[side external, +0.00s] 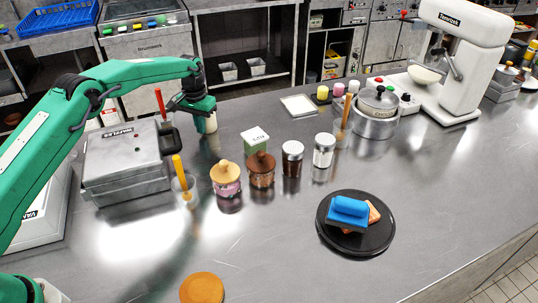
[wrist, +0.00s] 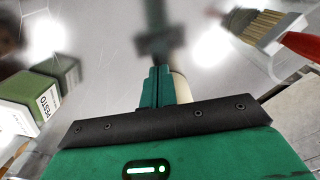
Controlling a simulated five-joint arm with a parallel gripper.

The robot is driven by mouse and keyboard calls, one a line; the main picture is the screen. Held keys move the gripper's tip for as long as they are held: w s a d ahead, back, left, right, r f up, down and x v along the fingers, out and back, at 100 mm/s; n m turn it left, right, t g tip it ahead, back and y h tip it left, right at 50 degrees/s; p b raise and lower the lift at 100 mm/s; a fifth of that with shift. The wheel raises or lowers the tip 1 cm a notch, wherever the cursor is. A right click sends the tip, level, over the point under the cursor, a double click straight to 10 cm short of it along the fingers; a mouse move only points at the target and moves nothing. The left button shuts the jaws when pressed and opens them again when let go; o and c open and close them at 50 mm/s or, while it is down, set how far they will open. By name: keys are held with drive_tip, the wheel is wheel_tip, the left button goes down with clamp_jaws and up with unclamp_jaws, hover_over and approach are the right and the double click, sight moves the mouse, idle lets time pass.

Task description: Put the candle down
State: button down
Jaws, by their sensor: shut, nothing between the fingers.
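The candle (side external: 210,123) looks like a short cream cylinder in the side view, at the back left of the counter beside the waffle iron. My gripper (side external: 201,125) is right at it, with the green fingers along its left side. In the wrist view, my gripper (wrist: 160,86) has its fingers closed together with no gap, and a cream piece of the candle (wrist: 182,88) shows just to their right, partly hidden by the fingers and dark bar. The candle looks upright beside the fingers, not between them. I cannot tell if they touch.
The waffle iron (side external: 125,160) stands left of my gripper. A green-and-white pesto box (side external: 255,141) and several jars stand to the right. A brush (wrist: 262,30) with a red handle is nearby. A black plate (side external: 384,238) holds a blue-topped item. The front middle counter is largely clear.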

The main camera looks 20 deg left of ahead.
drive_tip(key=shift+r, duration=0.1)
wheel_tip(320, 180, up, 10)
idle(0.9)
drive_tip(key=shift+s, duration=0.15)
drive_tip(key=shift+s+a, duration=0.2)
drive_tip(key=shift+s, duration=1.9)
drive_tip(key=shift+f, duration=0.25)
wheel_tip(320, 180, down, 10)
drive_tip(key=shift+w, duration=0.1)
drive_tip(key=shift+w+r, duration=0.15)
drive_tip(key=shift+w, duration=1.7)
